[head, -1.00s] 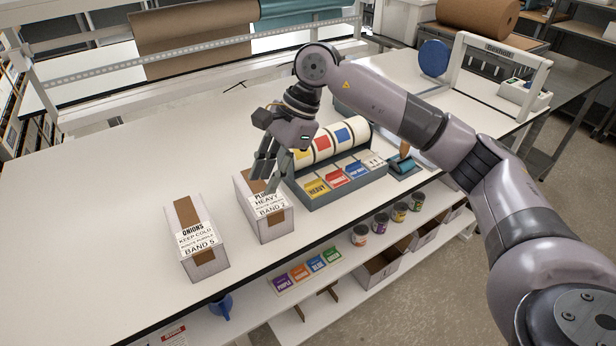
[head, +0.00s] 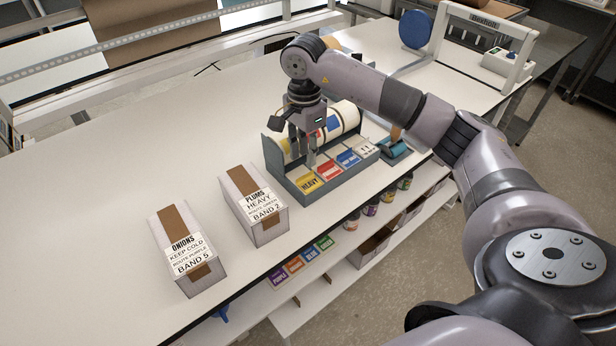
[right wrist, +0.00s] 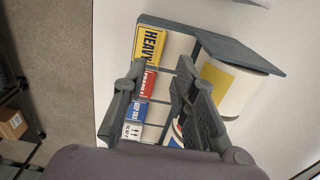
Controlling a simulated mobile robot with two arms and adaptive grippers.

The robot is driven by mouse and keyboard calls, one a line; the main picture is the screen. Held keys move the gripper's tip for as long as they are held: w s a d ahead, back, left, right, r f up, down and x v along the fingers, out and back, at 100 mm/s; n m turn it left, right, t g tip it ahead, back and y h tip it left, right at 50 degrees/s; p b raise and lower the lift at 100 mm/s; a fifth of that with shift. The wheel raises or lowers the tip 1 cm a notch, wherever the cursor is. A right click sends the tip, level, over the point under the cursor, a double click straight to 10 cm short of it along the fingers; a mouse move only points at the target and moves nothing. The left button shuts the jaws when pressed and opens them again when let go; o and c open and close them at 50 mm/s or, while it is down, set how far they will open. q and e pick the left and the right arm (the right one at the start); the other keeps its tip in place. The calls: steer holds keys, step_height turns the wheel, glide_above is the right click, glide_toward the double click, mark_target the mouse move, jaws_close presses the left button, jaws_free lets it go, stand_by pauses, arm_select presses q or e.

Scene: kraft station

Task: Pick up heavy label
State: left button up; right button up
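The yellow HEAVY label (head: 309,184) lies in the left front compartment of the grey label dispenser (head: 290,187). In the right wrist view the yellow label (right wrist: 149,44) shows at the top, beyond the fingertips. My right gripper (head: 302,155) points down over the left part of the dispenser, behind the HEAVY label in the head view. In the right wrist view its two fingers (right wrist: 159,80) are apart with nothing held between them. Whether a fingertip touches the dispenser I cannot tell. My left gripper is not in view.
Red, blue and white labels sit beside the yellow one, with label rolls (head: 345,118) behind. The PLUMS box (head: 245,190) and ONIONS box (head: 180,225) stand to the left. The table's left is clear.

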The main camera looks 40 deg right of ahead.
mark_target(305, 179)
steer(key=shift+s+f, duration=0.15)
steer(key=shift+f, duration=0.5)
steer(key=shift+f+p, duration=0.2)
steer(key=shift+p, duration=0.15)
steer(key=f+p, duration=0.1)
steer(key=f, duration=0.2)
steer(key=f+p, duration=0.1)
steer(key=shift+w+f+p, duration=0.25)
steer(key=shift+f+p, duration=0.1)
steer(key=shift+f, duration=0.05)
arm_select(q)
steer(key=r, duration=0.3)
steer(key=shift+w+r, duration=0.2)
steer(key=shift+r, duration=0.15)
arm_select(e)
steer(key=shift+f, duration=0.1)
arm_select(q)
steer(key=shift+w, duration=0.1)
arm_select(e)
steer(key=shift+c, duration=0.3)
steer(key=shift+c, duration=0.8)
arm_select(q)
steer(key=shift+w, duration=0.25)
arm_select(e)
jaws_close()
